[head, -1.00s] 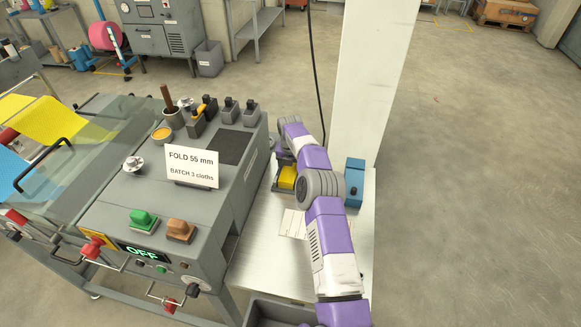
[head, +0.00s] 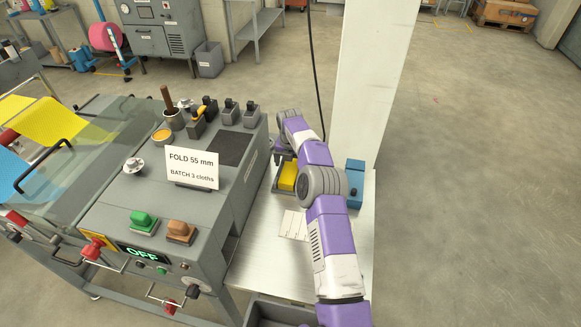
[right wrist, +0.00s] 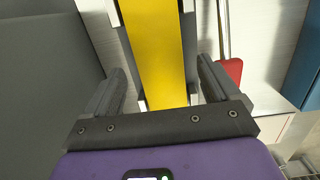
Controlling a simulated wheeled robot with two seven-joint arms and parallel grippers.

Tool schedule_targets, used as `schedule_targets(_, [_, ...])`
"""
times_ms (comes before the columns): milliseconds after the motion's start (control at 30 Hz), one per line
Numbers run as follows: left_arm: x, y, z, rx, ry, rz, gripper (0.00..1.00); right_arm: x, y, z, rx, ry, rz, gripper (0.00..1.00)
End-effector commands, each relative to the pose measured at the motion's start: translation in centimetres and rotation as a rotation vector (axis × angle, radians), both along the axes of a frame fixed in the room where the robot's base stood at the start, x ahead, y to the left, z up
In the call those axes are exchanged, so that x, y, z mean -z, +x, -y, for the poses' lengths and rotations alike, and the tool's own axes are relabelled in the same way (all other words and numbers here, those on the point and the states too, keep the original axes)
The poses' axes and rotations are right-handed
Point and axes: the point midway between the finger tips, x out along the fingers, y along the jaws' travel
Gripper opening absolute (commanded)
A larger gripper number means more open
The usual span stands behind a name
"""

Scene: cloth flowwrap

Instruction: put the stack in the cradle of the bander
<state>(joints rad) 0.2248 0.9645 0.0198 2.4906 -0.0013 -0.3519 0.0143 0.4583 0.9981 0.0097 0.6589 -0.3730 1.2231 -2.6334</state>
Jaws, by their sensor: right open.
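The yellow stack (head: 288,179) lies in a grey holder on the pale bench, beside the grey machine. In the right wrist view the stack (right wrist: 160,50) is a long yellow strip between grey side walls; I take this holder to be the cradle (right wrist: 122,58). My right gripper (right wrist: 161,75) is open, its two fingers apart on either side of the stack with gaps between. In the head view the right gripper (head: 284,156) is partly hidden by its own wrist. A blue box (head: 354,182), perhaps part of the bander, stands to the right. My left gripper is out of view.
The grey machine (head: 170,215) with a fold sign (head: 192,167) stands left of the bench (head: 265,262). White sheets (head: 294,224) lie on the bench. A tall white column (head: 372,85) rises behind. A red part (right wrist: 232,70) sits right of the fingers.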

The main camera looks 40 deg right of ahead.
Motion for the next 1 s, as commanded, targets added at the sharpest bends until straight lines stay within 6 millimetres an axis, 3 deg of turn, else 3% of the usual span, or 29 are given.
schedule_targets(33, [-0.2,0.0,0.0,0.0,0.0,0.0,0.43,-1.5,0.0,-0.1,0.0,-0.001,0.003,0.89])
schedule_targets(200, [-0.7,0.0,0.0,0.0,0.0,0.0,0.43,-5.2,-0.4,-0.4,0.0,-0.001,0.003,0.89])
schedule_targets(400, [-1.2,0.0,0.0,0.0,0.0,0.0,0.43,-8.0,-0.6,-0.6,0.0,0.0,0.001,0.89])
schedule_targets(1000, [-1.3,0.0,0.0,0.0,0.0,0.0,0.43,-8.8,-0.8,-0.7,0.0,0.0,0.0,0.89])
